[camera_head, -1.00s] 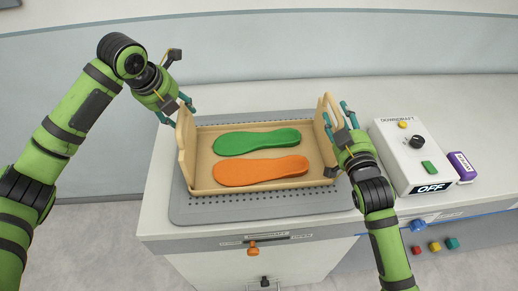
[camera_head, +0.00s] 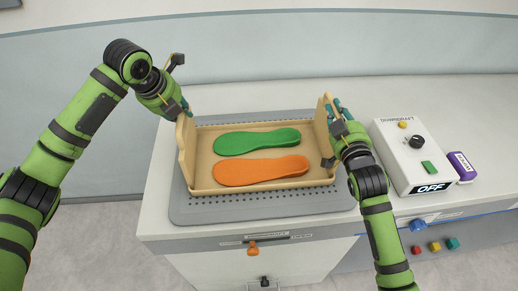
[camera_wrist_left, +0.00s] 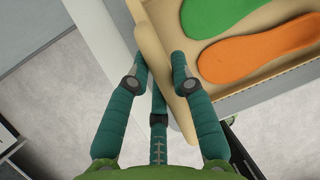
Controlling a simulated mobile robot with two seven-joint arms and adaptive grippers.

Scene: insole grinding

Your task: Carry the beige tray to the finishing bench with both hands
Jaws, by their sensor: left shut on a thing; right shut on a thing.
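The beige tray (camera_head: 208,133) rests on the grey perforated mat of the bench, with a raised handle wall at each end. A green insole (camera_head: 256,141) and an orange insole (camera_head: 262,170) lie side by side in it; both also show in the left wrist view. My left gripper (camera_head: 183,110) is shut on the tray's left handle. In the left wrist view its teal fingers (camera_wrist_left: 157,80) lie on both sides of the beige handle wall (camera_wrist_left: 160,50). My right gripper (camera_head: 332,118) is shut on the tray's right handle, its fingertips partly hidden by the handle.
The grey perforated mat (camera_head: 270,207) extends around the tray. A white control box (camera_head: 403,155) reading OFF and a purple block (camera_head: 462,166) stand to the right. An orange knob (camera_head: 253,247) is on the bench front. The grey-blue wall is behind.

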